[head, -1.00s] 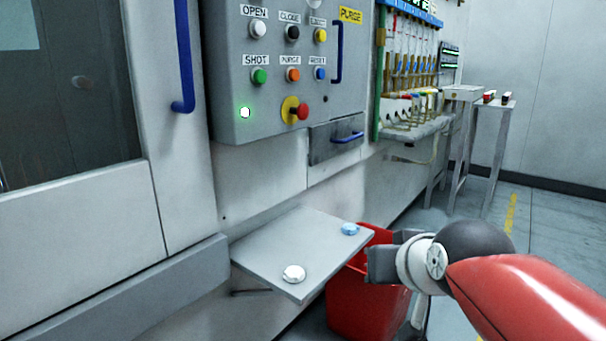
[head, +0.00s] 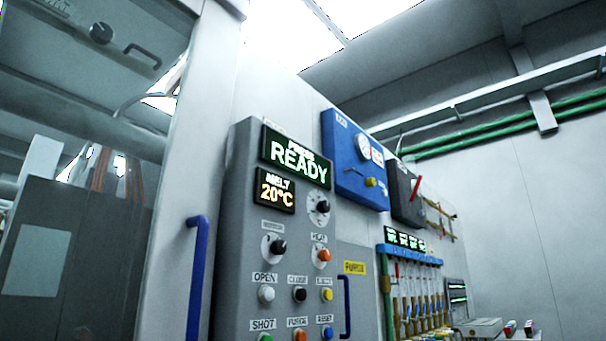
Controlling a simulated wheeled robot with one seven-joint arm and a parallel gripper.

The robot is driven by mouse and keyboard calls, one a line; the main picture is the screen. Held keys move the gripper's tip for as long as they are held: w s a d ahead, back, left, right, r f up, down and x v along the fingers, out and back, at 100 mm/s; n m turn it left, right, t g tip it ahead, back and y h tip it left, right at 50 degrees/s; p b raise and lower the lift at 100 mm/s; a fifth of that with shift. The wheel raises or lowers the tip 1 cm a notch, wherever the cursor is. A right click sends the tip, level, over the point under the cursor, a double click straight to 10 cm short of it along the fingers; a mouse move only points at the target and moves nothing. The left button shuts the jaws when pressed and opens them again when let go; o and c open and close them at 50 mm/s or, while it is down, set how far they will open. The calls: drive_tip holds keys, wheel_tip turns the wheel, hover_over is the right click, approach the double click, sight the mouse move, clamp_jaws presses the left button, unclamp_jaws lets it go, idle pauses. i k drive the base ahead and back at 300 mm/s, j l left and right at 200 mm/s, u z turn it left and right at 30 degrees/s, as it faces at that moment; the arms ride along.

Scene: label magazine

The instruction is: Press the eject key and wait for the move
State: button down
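The grey control panel (head: 232,225) stands left of centre in the head view. Its yellow key (head: 327,295) is at the right end of the row with a white key (head: 266,294) marked OPEN and a black key (head: 300,295) marked CLOSE. The label above the yellow key is too small to read surely, possibly EJECT. The green display (head: 296,158) reads READY, and the smaller display (head: 274,190) reads MELT 20°C. My gripper is out of view.
A blue door handle (head: 197,275) is left of the panel. A blue box with a gauge (head: 352,160) is mounted right of the display. Hoses and a manifold (head: 410,250) line the wall further right. The lower shelf and floor are out of frame.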

sight(327, 294)
drive_tip(key=l+u, duration=0.75)
drive_tip(key=j, duration=0.1)
